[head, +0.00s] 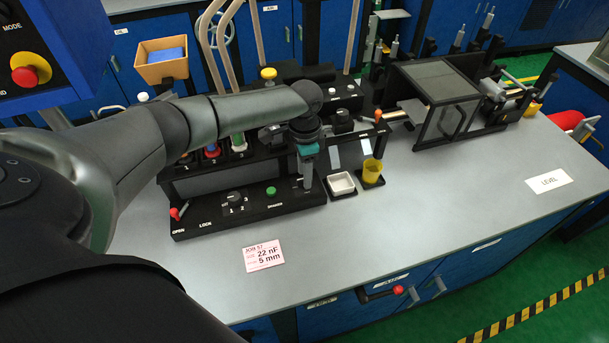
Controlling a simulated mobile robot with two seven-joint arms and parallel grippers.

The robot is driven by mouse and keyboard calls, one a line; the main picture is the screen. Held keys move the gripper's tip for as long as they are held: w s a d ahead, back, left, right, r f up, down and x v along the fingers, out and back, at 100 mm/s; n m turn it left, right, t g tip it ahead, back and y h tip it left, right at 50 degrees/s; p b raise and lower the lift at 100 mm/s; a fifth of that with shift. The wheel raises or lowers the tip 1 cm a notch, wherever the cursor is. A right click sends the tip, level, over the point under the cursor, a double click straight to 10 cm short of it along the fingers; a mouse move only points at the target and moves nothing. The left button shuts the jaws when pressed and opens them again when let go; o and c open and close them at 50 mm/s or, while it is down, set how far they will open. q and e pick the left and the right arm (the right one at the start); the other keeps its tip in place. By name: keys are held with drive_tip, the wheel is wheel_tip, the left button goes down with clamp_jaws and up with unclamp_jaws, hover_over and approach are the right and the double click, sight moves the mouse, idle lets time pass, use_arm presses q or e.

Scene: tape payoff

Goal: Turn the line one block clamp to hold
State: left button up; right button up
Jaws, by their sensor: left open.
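My left arm reaches in from the left over the black payoff unit (250,212). My left gripper (307,186) points down at the unit's right end; its jaws are open and I see nothing between them. No label reading "hold" is legible, so I cannot tell which part is the line one block clamp. Numbered positions with coloured tops, such as the blue one (212,151), stand partly behind my arm. A small red-tipped lever (176,213) is at the OPEN end of an OPEN/LOCK marking. My right gripper is not in view.
A rotary selector (234,197) and green button (271,191) are on the unit's front. A white tray (341,192) and yellow cup (372,170) stand to the right. A pink job card (263,255) lies in front.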

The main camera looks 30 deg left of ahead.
use_arm(q)
drive_tip(key=shift+f, duration=0.5)
clamp_jaws()
idle(0.3)
